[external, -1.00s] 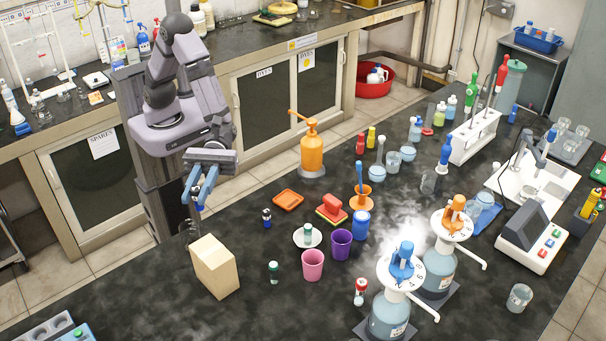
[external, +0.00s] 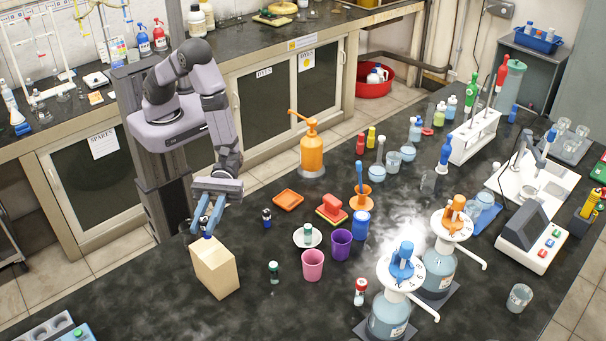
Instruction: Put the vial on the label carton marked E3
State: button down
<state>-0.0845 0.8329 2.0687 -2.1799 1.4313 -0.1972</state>
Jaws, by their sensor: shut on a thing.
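A plain tan carton (external: 216,268) stands at the front left of the bench; I cannot read any E3 mark on it. My gripper (external: 206,233) points down over the back part of the carton's top, its blue fingers shut on a small vial, of which only a bit of blue shows at the fingertips. The rest of the vial is hidden, and I cannot tell whether it touches the carton.
A pink cup (external: 313,265) and a purple cup (external: 341,243) stand right of the carton. An orange tray (external: 288,200) and an orange pump bottle (external: 313,150) stand farther back. Two dispenser bottles, one being (external: 390,315), stand at front right.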

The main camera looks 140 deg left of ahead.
jog(key=shift+f, duration=0.6)
jog(key=shift+f, duration=0.1)
jog(key=shift+f+p, duration=0.65)
jog(key=shift+f, duration=1.15)
jog(key=shift+f, duration=0.15)
jog(key=c, duration=1.6)
grip_release()
jog(key=shift+o, duration=0.2)
